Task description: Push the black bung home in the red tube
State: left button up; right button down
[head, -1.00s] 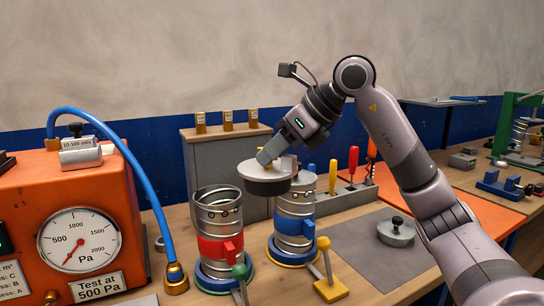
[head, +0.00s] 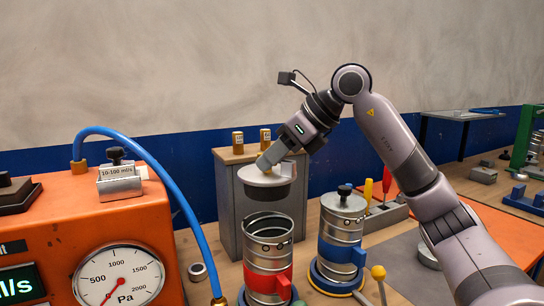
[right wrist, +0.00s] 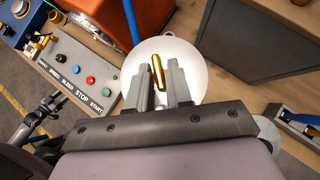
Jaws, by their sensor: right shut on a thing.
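My right gripper (head: 263,163) is shut on the gold handle of the black bung (head: 270,189), which has a pale, flat top plate and a dark lower part. The bung is held roughly level in the air. The red tube (head: 268,258) is a ribbed metal duct with a red band and an open top, standing on the bench. The bung appears above its mouth, with a small gap in the head view. In the right wrist view the handle (right wrist: 158,72) sits between the fingers and the pale plate (right wrist: 195,75) hides what is below. My left gripper is not in view.
A blue-banded tube (head: 342,240) with a black-knobbed lid stands close right of the red tube. A grey cabinet (head: 232,200) is behind. An orange gauge box (head: 60,235) with a blue hose (head: 165,180) is at left. Another bung (head: 428,255) lies on a grey mat at right.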

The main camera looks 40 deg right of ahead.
aim_at(288, 194)
jog(key=shift+r, duration=0.1)
notch_tip(288, 194, down, 6)
jog(key=b, duration=0.5)
jog(key=shift+r+p, duration=0.1)
jog(key=shift+p, duration=0.35)
dwell(1.7)
jog(key=shift+f+b, duration=2.05)
jog(key=shift+f, duration=0.4)
jog(key=c, duration=0.9)
grip_release()
jog(key=shift+c, duration=0.2)
jog(key=shift+s+r, duration=0.1)
jog(key=shift+v, duration=3.55)
